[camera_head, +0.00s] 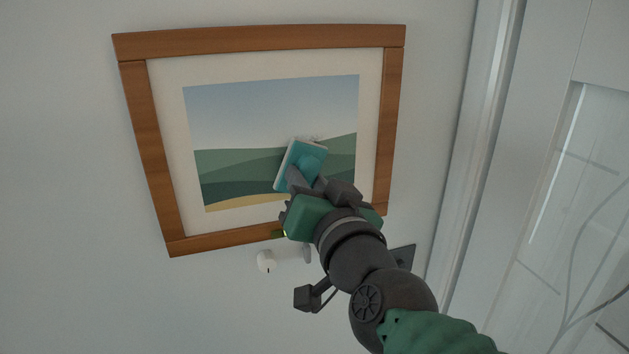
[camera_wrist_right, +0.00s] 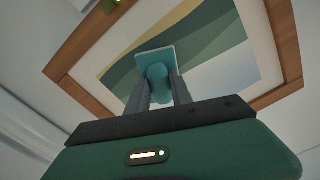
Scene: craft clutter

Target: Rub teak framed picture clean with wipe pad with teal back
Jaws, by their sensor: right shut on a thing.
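The teak framed picture (camera_head: 262,40) hangs on the wall in the head view, showing a landscape of green hills under a pale sky. It also shows in the right wrist view (camera_wrist_right: 222,65). The wipe pad with teal back (camera_head: 303,160) is at the lower right part of the print, its white edge towards the picture; I cannot tell whether it touches. Faint greyish marks (camera_head: 313,138) show just above the pad. My right gripper (camera_wrist_right: 158,88) is shut on the pad's teal grip (camera_wrist_right: 157,72). My left gripper is not in view.
A white round fitting (camera_head: 267,261) sticks out of the wall below the frame. A dark plate (camera_head: 404,256) is partly hidden behind my right arm. A white door (camera_head: 570,190) and its trim stand to the right. The wall left of the frame is bare.

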